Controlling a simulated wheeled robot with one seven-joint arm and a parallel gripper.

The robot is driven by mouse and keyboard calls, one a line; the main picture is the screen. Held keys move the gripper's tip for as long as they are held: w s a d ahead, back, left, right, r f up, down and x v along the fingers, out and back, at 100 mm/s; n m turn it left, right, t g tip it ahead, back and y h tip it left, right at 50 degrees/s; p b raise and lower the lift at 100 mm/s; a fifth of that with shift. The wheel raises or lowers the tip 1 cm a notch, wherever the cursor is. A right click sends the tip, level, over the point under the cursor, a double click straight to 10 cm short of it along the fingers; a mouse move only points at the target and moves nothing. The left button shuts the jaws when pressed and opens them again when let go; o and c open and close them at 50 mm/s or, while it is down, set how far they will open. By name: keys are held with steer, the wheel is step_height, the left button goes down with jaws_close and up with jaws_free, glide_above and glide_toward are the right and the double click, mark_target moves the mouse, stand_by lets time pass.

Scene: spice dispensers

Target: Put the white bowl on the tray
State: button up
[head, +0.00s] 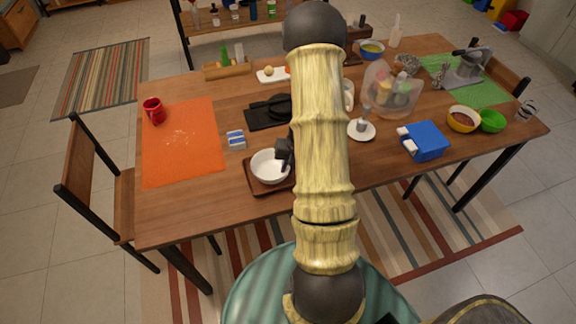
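The white bowl (268,168) is upright near the front edge of the table, over the small brown tray (262,190). It appears to rest on the tray, though I cannot tell whether its base touches. The tray's front and left edges show around the bowl. My gripper (283,158) is a dark shape at the bowl's right rim, partly covered by my own arm. I cannot see its fingertips clearly, nor whether they pinch the rim. The tray's right side is hidden behind my arm.
An orange mat (185,150) with a red mug (154,110) lies left. A blue-and-white box (236,140) and a black item (268,112) sit behind the bowl. To the right are a blue box (428,142), a glass dome (390,92) and bowls.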

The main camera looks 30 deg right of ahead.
steer(key=o, duration=0.5)
steer(key=shift+o, duration=0.2)
steer(key=p+v, duration=0.3)
steer(key=v, duration=1.4)
steer(key=shift+r, duration=0.2)
steer(key=w+a+r+m+t+h+p, duration=0.25)
steer(key=w+a+r+m+t, duration=0.5)
steer(key=m, duration=0.65)
steer(key=s+a+r+m+g+p, duration=0.1)
steer(key=s+a+m+g, duration=0.5)
steer(key=s+a+m, duration=0.8)
steer(key=shift+s+r+m, duration=0.35)
steer(key=shift+s+m, duration=0.1)
steer(key=shift+m, duration=0.45)
